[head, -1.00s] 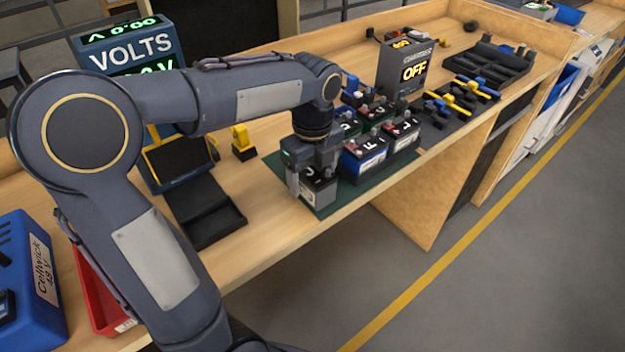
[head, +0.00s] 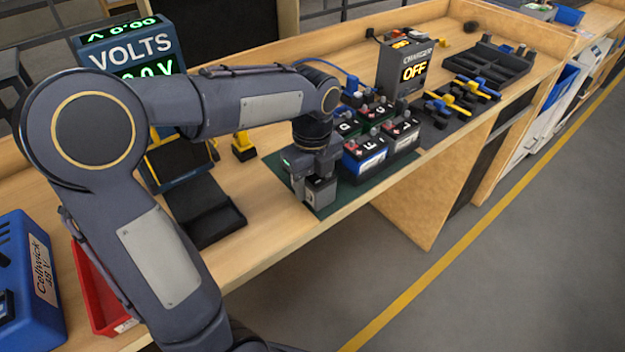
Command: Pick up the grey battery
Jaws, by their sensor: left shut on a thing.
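The grey battery (head: 321,192) is at the near left corner of the dark green mat (head: 345,195), by the bench's front edge. My left gripper (head: 312,180) points down over it and is shut on it. The fingers and wrist hide much of the battery's top. I cannot tell whether it touches the mat or is just clear of it. My right gripper is not in view.
A blue-and-black battery (head: 364,157) stands close right of the gripper, with several others behind it. A charger (head: 405,68) reading OFF stands beyond. A black tray (head: 205,212) lies left. A red bin (head: 100,295) is at the near left.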

